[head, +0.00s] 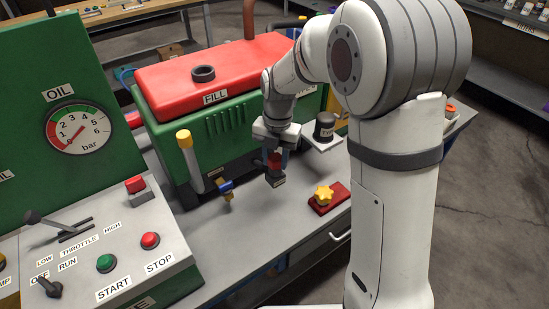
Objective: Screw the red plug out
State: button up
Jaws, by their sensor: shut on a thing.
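My gripper (275,180) points down in front of the green engine housing, over the grey bench. Its dark fingers are shut, and a small red piece, which looks like the red plug (274,158), shows at them. The fingers and wrist hide much of it. I cannot tell whether it is still seated in anything. The red tank (160,86) marked FILL has a dark ring (203,73) on top, behind my gripper.
A yellow-capped grey cylinder (190,160) and a small blue-and-brass valve (226,188) stand left of my gripper. A yellow star knob on a red block (325,197) lies to the right. A dark cap (324,127) sits on a pale stand behind. The control panel (110,250) fills the left front.

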jog(key=shift+f, duration=0.1)
jog(key=o, duration=1.1)
jog(key=m, duration=0.6)
jog(key=shift+t+y, duration=0.3)
jog(key=shift+y, duration=0.1)
jog(key=m+b, duration=0.1)
jog(key=m, duration=0.5)
jog(key=shift+m+t, duration=0.3)
jog(key=m, duration=0.6)
jog(key=shift+t, duration=0.4)
jog(key=m, duration=0.6)
jog(key=shift+m+t+p, duration=0.3)
jog(key=shift+p, duration=0.05)
